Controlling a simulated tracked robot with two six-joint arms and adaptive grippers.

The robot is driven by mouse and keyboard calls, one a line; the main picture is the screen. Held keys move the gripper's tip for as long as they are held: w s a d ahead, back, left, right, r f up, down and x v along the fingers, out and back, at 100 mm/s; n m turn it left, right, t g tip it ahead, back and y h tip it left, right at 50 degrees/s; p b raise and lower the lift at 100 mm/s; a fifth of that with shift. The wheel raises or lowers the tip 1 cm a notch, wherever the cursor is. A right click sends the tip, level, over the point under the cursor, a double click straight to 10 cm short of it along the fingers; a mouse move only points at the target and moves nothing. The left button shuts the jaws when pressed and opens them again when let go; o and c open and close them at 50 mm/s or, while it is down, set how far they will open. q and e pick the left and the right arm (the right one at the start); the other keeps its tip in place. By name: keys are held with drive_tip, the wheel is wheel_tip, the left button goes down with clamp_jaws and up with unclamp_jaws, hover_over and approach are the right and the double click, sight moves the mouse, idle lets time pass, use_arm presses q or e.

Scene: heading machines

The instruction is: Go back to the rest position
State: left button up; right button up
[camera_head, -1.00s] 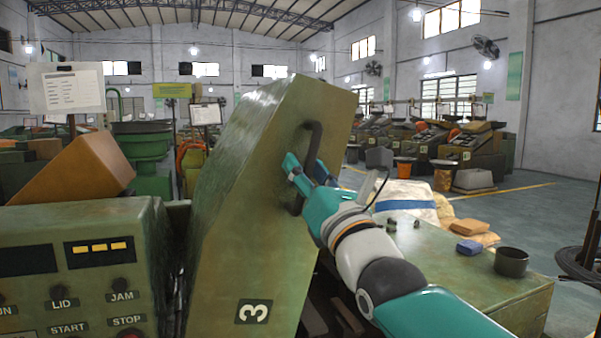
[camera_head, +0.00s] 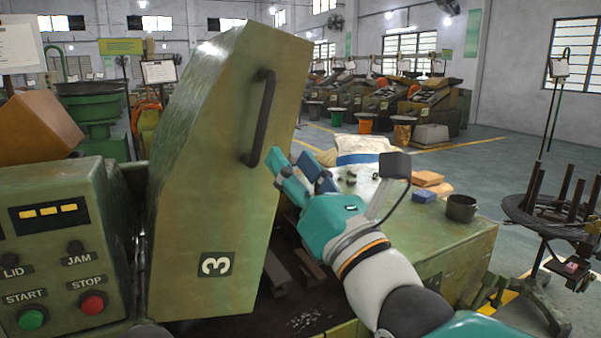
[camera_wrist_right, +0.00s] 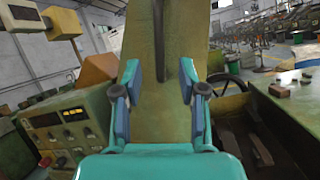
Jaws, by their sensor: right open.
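My right gripper (camera_head: 298,174) is open and empty in the head view, just right of the raised green lid (camera_head: 225,170) marked 3. The lid stands tilted up, with a dark bar handle (camera_head: 264,118) on its face. The gripper is apart from the handle, below and to the right of it. In the right wrist view the two blue fingers (camera_wrist_right: 162,82) are spread wide, with the lid and its handle (camera_wrist_right: 160,40) ahead between them. My left gripper is not in view.
A control panel (camera_head: 60,250) with start and stop buttons is at the left. A green bench top (camera_head: 440,240) at the right bears a dark cup (camera_head: 461,208), a blue block (camera_head: 424,196) and an orange block (camera_head: 428,178). A round rack (camera_head: 545,215) with upright posts stands farther right.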

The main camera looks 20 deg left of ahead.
drive_tip(key=shift+s+d+f, duration=0.3)
drive_tip(key=shift+s+d, duration=0.05)
drive_tip(key=shift+d, duration=0.05)
